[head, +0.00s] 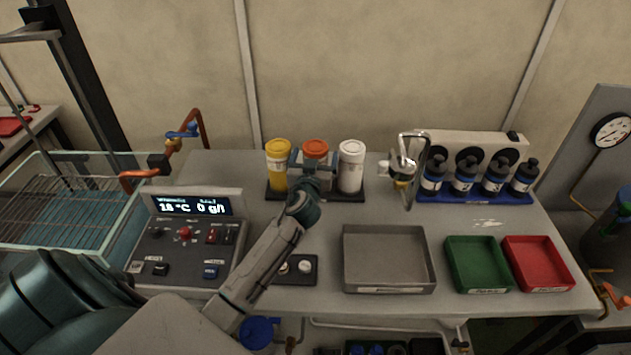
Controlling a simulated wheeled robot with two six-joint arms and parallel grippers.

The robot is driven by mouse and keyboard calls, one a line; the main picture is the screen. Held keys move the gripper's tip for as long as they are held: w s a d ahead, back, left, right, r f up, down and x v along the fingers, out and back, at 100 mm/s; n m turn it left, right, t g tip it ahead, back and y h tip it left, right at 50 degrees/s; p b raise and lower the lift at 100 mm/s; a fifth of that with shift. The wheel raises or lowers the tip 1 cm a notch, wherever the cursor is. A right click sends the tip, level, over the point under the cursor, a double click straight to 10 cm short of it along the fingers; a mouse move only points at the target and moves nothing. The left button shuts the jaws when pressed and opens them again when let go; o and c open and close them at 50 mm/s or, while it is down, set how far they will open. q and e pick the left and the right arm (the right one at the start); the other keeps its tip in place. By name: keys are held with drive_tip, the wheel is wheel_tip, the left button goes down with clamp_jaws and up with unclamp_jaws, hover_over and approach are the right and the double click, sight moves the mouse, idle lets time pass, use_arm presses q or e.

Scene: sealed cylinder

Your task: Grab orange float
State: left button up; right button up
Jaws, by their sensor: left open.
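A rack at the back of the bench holds three upright capped cylinders: a yellow one (278,172) with an orange-yellow lid, one with an orange-red lid (315,148), and a white one (351,168) with a white lid. My left gripper (314,163) is at the middle cylinder, its open jaws on either side of the body just below the lid. The gripper and wrist hide most of that cylinder. I cannot make out a separate orange float. My right gripper is not in view.
A control panel (187,238) with a lit display stands left of my forearm. A grey tray (388,289), green tray (477,264) and red tray (538,263) lie front right. A faucet (402,165) and blue bottle rack (478,197) stand behind.

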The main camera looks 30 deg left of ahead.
use_arm(q)
drive_tip(key=p+x, duration=0.1)
drive_tip(key=x, duration=0.2)
drive_tip(key=shift+w+a+r, duration=0.1)
drive_tip(key=shift+w+r, duration=0.05)
drive_tip(key=shift+w+a, duration=0.15)
drive_tip(key=shift+w, duration=0.15)
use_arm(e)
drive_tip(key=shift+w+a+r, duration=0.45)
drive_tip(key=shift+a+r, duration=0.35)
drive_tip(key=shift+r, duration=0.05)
use_arm(q)
drive_tip(key=c, duration=1.7)
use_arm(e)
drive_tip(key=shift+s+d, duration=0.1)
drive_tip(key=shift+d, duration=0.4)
use_arm(q)
drive_tip(key=shift+c, duration=0.2)
